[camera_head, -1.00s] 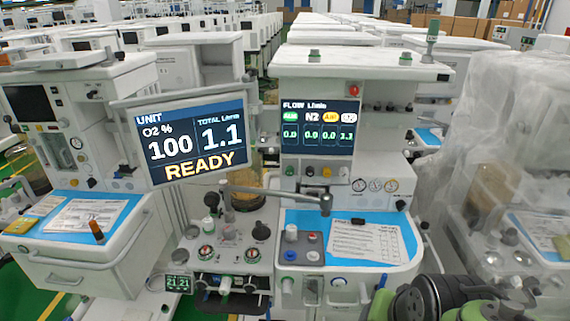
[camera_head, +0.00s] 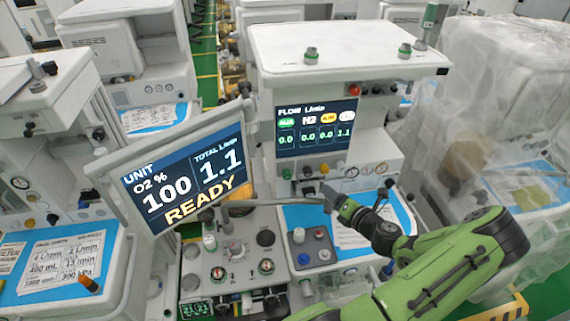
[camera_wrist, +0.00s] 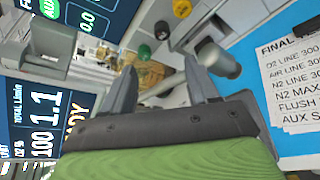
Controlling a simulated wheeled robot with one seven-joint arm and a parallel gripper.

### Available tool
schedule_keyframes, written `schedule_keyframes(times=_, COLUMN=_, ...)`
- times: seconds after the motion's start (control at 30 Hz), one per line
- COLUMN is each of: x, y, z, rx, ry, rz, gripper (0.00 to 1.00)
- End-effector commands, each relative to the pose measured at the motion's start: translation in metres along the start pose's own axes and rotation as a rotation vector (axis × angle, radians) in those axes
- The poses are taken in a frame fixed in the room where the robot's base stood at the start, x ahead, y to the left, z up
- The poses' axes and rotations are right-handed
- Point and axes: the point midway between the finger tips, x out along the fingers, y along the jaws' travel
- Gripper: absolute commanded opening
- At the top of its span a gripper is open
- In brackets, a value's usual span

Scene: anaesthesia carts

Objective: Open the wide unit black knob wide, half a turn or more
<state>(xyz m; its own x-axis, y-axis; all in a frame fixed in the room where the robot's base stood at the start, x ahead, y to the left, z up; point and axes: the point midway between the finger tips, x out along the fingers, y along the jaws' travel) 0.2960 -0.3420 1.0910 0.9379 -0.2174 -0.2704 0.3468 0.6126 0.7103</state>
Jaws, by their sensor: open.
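The wide unit (camera_head: 330,70) stands in the middle with its FLOW screen (camera_head: 316,129). The black knob (camera_head: 307,170) is in the row below that screen, between a green knob (camera_head: 286,174) and a yellow knob (camera_head: 323,168). In the wrist view the black knob (camera_wrist: 161,30) sits just beyond the fingertips, between the green knob (camera_wrist: 144,51) and the yellow knob (camera_wrist: 181,8). My gripper (camera_head: 331,196) is open and empty, a little below and in front of the knob row; both spread fingers show in the wrist view (camera_wrist: 161,68). It appears apart from the black knob.
A grey jointed bar (camera_head: 275,202) crosses near my gripper; its post end (camera_wrist: 222,61) is beside a finger in the wrist view. The tilted UNIT screen (camera_head: 185,172) stands left. A printed sheet (camera_wrist: 292,80) lies on the blue worktop. A plastic-covered cart (camera_head: 480,110) is right.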

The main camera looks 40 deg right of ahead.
Motion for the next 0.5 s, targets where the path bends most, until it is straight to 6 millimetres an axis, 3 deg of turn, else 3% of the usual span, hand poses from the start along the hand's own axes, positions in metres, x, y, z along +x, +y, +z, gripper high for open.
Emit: schedule_keyframes(times=0.5, x=0.122, y=0.001, z=-0.004, rx=-0.011, ry=0.008, rz=0.005, gripper=0.59)
